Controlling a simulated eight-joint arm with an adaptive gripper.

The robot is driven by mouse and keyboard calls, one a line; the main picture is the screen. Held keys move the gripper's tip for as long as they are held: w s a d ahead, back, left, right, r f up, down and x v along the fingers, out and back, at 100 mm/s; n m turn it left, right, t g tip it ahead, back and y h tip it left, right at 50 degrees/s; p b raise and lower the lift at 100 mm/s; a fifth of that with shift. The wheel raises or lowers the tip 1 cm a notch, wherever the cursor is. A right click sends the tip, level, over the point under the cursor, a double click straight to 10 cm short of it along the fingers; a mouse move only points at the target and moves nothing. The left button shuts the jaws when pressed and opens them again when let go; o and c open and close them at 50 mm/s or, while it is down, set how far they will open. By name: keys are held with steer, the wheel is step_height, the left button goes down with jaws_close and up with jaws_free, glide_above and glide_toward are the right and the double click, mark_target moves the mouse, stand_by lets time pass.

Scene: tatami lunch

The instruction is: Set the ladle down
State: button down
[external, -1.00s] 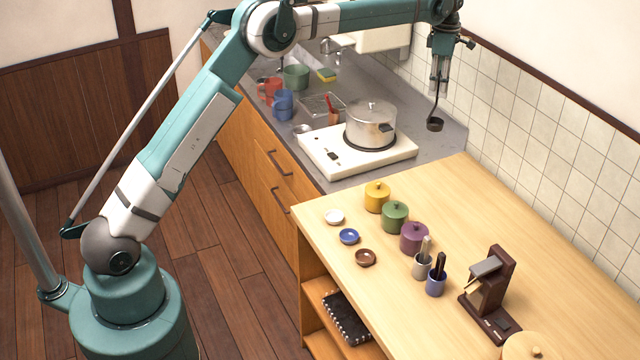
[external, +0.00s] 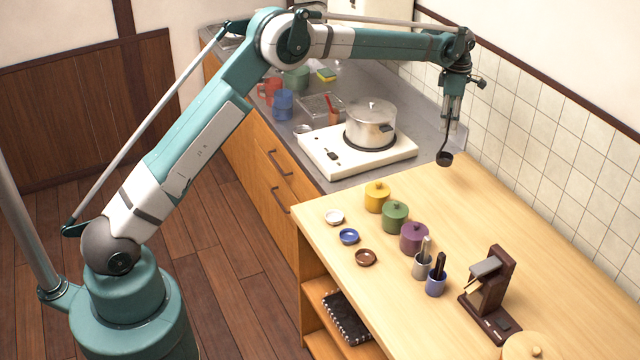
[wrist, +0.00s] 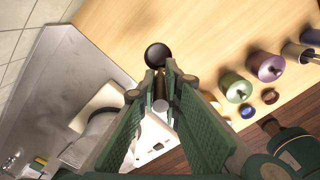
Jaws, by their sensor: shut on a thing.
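My gripper (external: 450,124) is shut on the black ladle (external: 445,158), which hangs below it with its round cup at the bottom. The ladle is in the air near the back edge of the wooden counter (external: 480,200), close to where it meets the grey worktop. In the wrist view my gripper (wrist: 161,75) shows its two fingers close together, with the ladle's dark cup (wrist: 157,55) beyond the tips over the light wood. Most of the ladle's handle is hidden by the fingers there.
A lidded steel pot (external: 370,125) stands on the white stove (external: 320,155) to the left. Yellow (external: 377,197), green (external: 395,217) and purple (external: 414,237) lidded jars line the counter. A dark brown stand (external: 490,290) is nearer. The counter's right side is clear.

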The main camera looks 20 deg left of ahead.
mark_target(447, 135)
steer(key=shift+f, duration=0.2)
steer(key=shift+f, duration=3.05)
steer(key=shift+f+p, duration=0.3)
steer(key=shift+f, duration=1.75)
steer(key=c, duration=2.5)
jaws_free()
steer(key=shift+r, duration=0.15)
step_height(447, 135, up, 12)
steer(key=shift+r+b, duration=0.1)
steer(key=shift+b, duration=0.2)
